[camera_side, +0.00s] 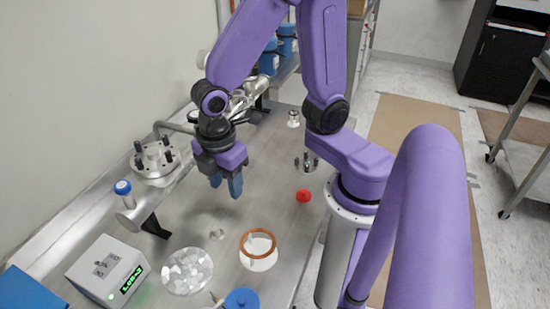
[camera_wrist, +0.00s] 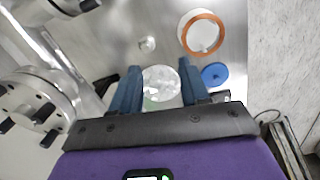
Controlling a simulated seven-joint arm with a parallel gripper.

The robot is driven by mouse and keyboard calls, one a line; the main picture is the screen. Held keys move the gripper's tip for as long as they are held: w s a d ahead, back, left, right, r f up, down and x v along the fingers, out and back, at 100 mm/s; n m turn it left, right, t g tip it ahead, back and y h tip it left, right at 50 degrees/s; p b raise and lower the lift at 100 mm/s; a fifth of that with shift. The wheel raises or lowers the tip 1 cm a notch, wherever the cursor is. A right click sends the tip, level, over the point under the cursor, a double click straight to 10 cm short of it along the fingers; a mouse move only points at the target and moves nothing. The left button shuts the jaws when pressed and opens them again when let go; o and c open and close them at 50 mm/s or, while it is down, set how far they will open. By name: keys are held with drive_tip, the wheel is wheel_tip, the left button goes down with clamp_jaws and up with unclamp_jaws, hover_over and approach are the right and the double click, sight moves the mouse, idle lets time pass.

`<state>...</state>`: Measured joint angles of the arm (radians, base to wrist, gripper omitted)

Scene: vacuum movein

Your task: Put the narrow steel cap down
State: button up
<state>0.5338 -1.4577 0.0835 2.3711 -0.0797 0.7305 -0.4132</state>
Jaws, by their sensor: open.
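A small steel piece (camera_side: 217,234), which looks like the narrow steel cap, sits on the bench between the dish of pale pieces and the copper ring. It also shows in the wrist view (camera_wrist: 147,44), beyond my fingertips and apart from them. My gripper (camera_side: 226,185) is above the bench, behind the steel piece in the side view, with its blue fingers pointing down. In the wrist view the two fingers (camera_wrist: 160,68) stand apart with nothing held between them. The steel piece is too small to make out its exact shape.
A round dish of pale pieces (camera_side: 187,271), a copper ring on a white disc (camera_side: 258,238) and a blue lid (camera_side: 242,299) lie near the front. A scale (camera_side: 107,268) stands at left. Flanged steel piping (camera_side: 155,161) runs along the left. A red knob (camera_side: 303,195) lies right.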

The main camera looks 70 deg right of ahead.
drive_tip(key=s+d+r+m, duration=0.1)
drive_tip(key=s+d+r, duration=0.1)
drive_tip(key=s, duration=0.3)
drive_tip(key=s+d+r+m+y, duration=0.1)
drive_tip(key=s+d+r+m, duration=0.1)
drive_tip(key=s+d+r, duration=0.1)
drive_tip(key=shift+s+d+r, duration=0.15)
drive_tip(key=shift+s+d, duration=0.3)
drive_tip(key=shift+s, duration=0.6)
